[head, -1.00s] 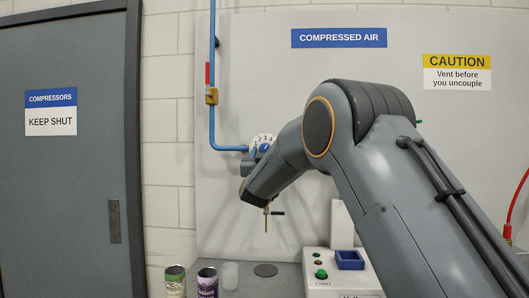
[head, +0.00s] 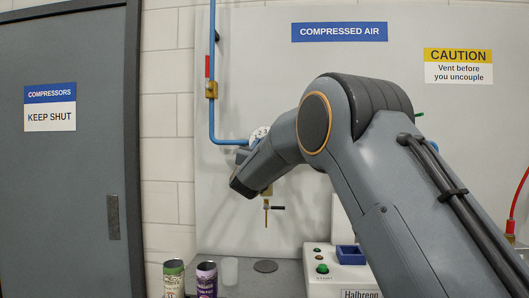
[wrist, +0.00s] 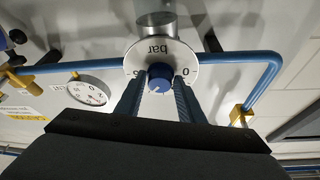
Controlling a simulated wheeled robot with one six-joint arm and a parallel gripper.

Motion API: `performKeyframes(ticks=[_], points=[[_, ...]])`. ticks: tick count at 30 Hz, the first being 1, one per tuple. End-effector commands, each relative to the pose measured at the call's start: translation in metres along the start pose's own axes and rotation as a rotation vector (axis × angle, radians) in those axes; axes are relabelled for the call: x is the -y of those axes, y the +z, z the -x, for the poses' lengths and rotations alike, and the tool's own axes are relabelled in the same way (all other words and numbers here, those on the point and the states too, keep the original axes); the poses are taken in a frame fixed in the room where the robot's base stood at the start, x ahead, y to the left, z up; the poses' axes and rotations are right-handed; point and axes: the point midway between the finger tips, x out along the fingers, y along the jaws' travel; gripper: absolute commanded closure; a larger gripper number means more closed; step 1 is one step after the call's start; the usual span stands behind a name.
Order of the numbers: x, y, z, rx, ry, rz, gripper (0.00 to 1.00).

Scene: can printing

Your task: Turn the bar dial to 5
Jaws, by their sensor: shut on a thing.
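The bar dial (wrist: 160,58) is a white round plate marked "bar" and appears upside down in the wrist view, with a 0 at its right edge and a partly hidden number at its left. Its blue knob (wrist: 160,78) sits at the centre, with a small pale mark on its face. My gripper (wrist: 159,84) is shut on the knob, one dark finger on each side. The fingers hide parts of the scale, so I cannot read the setting. In the head view only the dial's upper edge (head: 259,133) shows above my arm.
A blue pipe (head: 212,120) runs down the panel to the dial. A second round gauge (wrist: 88,90) hangs beside it. A brass valve (head: 266,204) is below my arm. Two printed cans (head: 206,278) and a control box (head: 335,268) stand on the bench.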

Motion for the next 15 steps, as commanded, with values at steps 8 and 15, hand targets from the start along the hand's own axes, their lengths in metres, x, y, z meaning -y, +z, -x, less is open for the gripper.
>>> performKeyframes(ticks=[8,15], points=[[0.0024,0.0003,0.0000,-0.001,0.065,-0.161,0.87],[0.0029,-0.0005,-0.0002,-0.001,0.098,-0.238,0.87]])
